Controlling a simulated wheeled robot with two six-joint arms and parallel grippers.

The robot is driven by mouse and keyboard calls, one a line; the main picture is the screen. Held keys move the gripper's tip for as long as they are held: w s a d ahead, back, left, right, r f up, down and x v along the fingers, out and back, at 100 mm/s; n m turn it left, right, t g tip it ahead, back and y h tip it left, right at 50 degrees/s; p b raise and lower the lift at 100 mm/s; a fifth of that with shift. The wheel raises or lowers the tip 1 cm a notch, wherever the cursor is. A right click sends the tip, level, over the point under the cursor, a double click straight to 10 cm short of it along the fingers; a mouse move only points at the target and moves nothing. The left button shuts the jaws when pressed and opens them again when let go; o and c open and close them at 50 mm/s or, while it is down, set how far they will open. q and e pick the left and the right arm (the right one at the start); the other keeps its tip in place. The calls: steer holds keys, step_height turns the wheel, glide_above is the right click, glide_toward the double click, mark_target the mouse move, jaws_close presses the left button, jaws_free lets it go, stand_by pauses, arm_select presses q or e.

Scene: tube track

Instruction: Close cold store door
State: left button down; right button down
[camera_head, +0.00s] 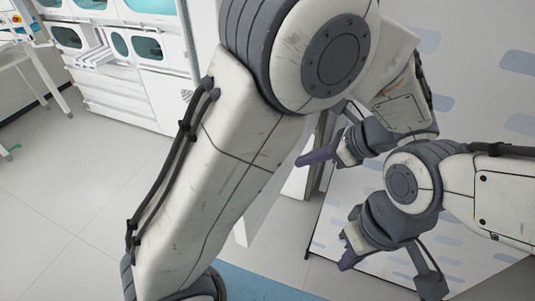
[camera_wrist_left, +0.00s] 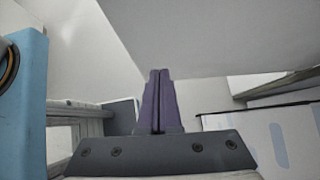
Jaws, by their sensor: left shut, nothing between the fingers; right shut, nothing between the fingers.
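My left gripper (camera_head: 305,160) has its purple fingers shut and empty, beside a white upright panel (camera_head: 262,215) that looks like the cold store door. My own left arm hides most of that panel. In the left wrist view the shut fingers (camera_wrist_left: 158,90) point at a broad pale panel (camera_wrist_left: 225,40); I cannot tell whether they touch it. My right gripper (camera_head: 347,256) is shut and empty, lower down in front of a white wall with grey-blue patches (camera_head: 470,60), possibly the cold store's side.
A white cabinet with teal windows (camera_head: 130,65) stands at the back left, with a table (camera_head: 35,65) beside it. A blue strip (camera_head: 260,282) lies on the floor below. A blue object (camera_wrist_left: 25,105) stands at the left wrist view's left edge.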

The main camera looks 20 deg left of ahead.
arm_select(q)
steer(key=a+f+p, duration=0.4)
steer(key=a+f, duration=0.2)
steer(key=a, duration=0.4)
steer(key=shift+w, duration=0.45)
